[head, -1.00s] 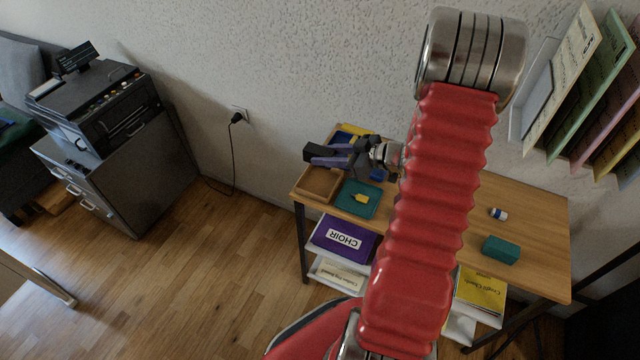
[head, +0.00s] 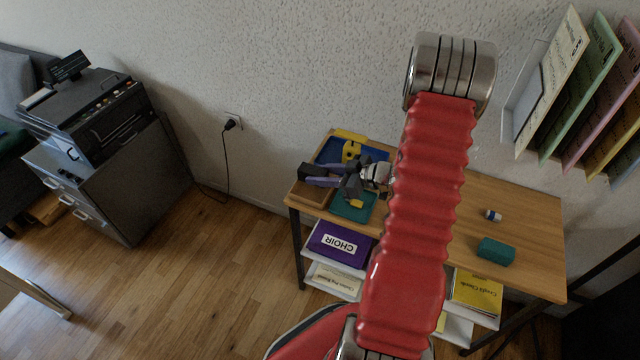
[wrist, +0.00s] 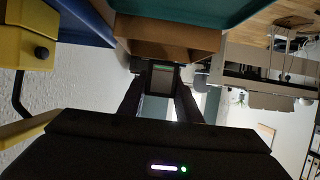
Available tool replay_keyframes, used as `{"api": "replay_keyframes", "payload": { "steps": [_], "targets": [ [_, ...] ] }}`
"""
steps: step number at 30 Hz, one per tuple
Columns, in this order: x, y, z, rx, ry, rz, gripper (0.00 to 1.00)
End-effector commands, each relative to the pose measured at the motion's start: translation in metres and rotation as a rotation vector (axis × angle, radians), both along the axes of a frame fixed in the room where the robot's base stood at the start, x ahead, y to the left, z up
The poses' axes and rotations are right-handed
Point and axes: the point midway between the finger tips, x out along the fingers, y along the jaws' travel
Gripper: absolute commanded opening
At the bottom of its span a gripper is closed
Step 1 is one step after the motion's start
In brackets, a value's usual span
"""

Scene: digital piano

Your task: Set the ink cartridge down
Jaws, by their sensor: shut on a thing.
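The ink cartridge (head: 308,172) is a small dark block at the left end of my gripper in the head view. My gripper (head: 316,176) has purple fingers and is shut on it, above the brown wooden tray (head: 299,196) at the desk's left end. In the wrist view the cartridge (wrist: 161,79) shows as a dark block with a grey face between the dark fingers of my gripper (wrist: 160,92). The brown tray (wrist: 168,34) shows beyond it. I cannot tell whether the cartridge touches the tray.
A teal box (head: 496,251) and small white-blue item (head: 493,215) are at the desk's right. The desk (head: 525,220) is clear around them.

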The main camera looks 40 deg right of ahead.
Motion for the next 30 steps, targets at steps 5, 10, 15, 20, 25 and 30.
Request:
{"api": "replay_keyframes", "payload": {
  "steps": [5, 10, 15, 20, 25, 30],
  "targets": [
    [0.0, 0.0, -0.001, 0.0, 0.0, 0.0, 0.09],
    [0.0, 0.001, -0.014, 0.004, 0.002, -0.001, 0.09],
    [0.0, 0.001, -0.034, 0.003, 0.003, 0.001, 0.09],
    [0.0, 0.001, -0.042, 0.001, 0.001, 0.001, 0.09],
    [0.0, 0.001, -0.041, 0.0, 0.0, 0.001, 0.09],
    [0.0, 0.001, -0.043, 0.001, 0.002, 0.001, 0.32]
  ]
}}
